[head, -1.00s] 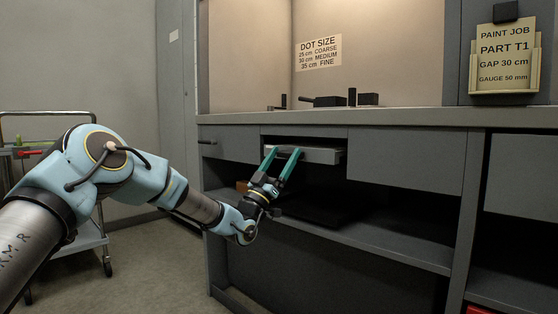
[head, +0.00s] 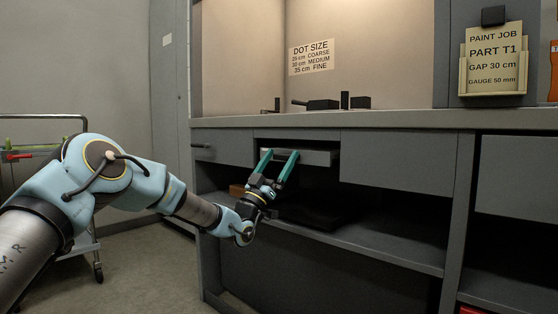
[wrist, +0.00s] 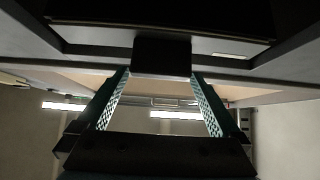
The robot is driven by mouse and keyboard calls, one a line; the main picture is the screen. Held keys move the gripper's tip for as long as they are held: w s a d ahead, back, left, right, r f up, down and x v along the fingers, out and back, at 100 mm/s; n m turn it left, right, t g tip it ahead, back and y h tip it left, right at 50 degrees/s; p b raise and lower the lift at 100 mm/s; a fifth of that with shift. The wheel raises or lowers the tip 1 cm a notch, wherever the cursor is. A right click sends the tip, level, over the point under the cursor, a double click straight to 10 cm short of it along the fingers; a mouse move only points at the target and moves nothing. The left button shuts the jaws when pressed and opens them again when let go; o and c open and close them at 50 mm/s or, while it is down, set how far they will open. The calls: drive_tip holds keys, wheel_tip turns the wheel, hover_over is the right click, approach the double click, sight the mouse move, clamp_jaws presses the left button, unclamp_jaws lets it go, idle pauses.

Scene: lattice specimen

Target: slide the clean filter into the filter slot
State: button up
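A flat light-grey panel (head: 317,157) sits in the slot under the worktop, its front edge standing out; it may be the filter or a tray. My gripper (head: 279,153) is in front of its left part, with its teal fingers spread apart. In the wrist view, a dark block (wrist: 162,56) like a tab or handle shows between the fingertips, below a dark flat face (wrist: 165,20). A narrow gap shows beside the block, and nothing looks clamped. I cannot tell which piece is the clean filter. The slot's inside is hidden.
A dark flat slab (head: 312,217) lies on the open shelf (head: 390,246) below, with a small brown block (head: 237,190) at its left. Grey cabinet fronts (head: 395,160) flank the slot. A trolley (head: 84,240) stands at the left, partly behind my arm.

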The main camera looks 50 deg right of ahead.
drive_tip(key=shift+a, duration=0.15)
drive_tip(key=shift+w+a+b, duration=0.15)
drive_tip(key=shift+a+b, duration=0.35)
drive_tip(key=shift+a, duration=1.9)
